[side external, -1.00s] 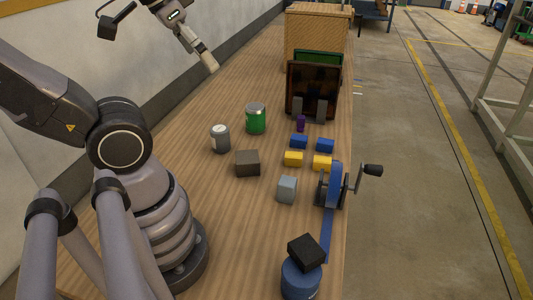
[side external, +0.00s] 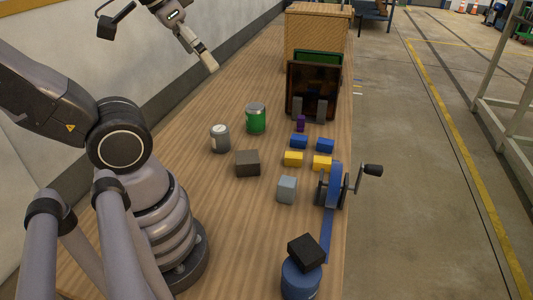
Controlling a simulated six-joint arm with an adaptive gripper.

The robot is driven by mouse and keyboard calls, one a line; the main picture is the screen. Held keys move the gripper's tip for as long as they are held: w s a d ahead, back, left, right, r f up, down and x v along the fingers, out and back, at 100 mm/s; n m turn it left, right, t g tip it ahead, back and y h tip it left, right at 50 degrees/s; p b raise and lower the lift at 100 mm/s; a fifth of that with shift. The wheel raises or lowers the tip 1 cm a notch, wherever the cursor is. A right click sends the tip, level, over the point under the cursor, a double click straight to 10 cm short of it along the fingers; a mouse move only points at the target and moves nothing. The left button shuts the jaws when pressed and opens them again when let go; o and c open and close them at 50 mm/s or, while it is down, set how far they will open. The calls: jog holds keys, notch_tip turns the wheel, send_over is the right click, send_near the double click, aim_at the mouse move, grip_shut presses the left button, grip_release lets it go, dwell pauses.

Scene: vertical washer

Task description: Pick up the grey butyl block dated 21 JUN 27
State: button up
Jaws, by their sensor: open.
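A light grey block (side external: 287,190) stands on the wooden table, left of the blue crank device. A dark grey-brown block (side external: 247,163) lies farther left, below the cans. A black block (side external: 306,252) rests tilted on top of a blue round container (side external: 301,279) at the front. No date can be read on any block at this size. My gripper (side external: 212,66) is high at the upper left, well away from all the blocks. It is open, with nothing seen in it.
A blue device with a crank (side external: 335,187) stands at the table's right edge. Yellow blocks (side external: 293,158) and blue blocks (side external: 299,142) lie behind the light grey block. A grey can (side external: 220,139) and a green can (side external: 256,118) stand left. A dark upright panel (side external: 312,90) stands behind.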

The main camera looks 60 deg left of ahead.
jog(key=w+a+f+n+t+y, duration=0.1)
jog(key=w+a+f, duration=0.1)
jog(key=w+a, duration=0.3)
jog(key=w+a+f+y, duration=0.1)
jog(key=w+a+f, duration=0.15)
jog(key=w, duration=0.45)
jog(key=w+a+f+y, duration=0.1)
jog(key=w+a+f, duration=0.4)
jog(key=a, duration=0.1)
jog(key=n+t+y, duration=0.2)
jog(key=n+t, duration=0.1)
send_over(220, 135)
jog(key=w+d, duration=0.4)
jog(key=w, duration=0.1)
notch_tip(220, 135, down, 16)
jog(key=s+a+f+n+y, duration=0.1)
jog(key=s+f, duration=0.2)
jog(key=s+f+n+y, duration=0.1)
jog(key=s+f, duration=0.2)
jog(key=s+a+f+n+y, duration=0.1)
jog(key=s+f, duration=0.2)
jog(key=shift+s+a+f+n+t, duration=0.1)
jog(key=shift+a+f+n+t, duration=0.2)
jog(key=shift+n+t, duration=0.1)
jog(key=x, duration=0.7)
jog(key=shift+a, duration=0.25)
jog(key=shift+c, duration=0.4)
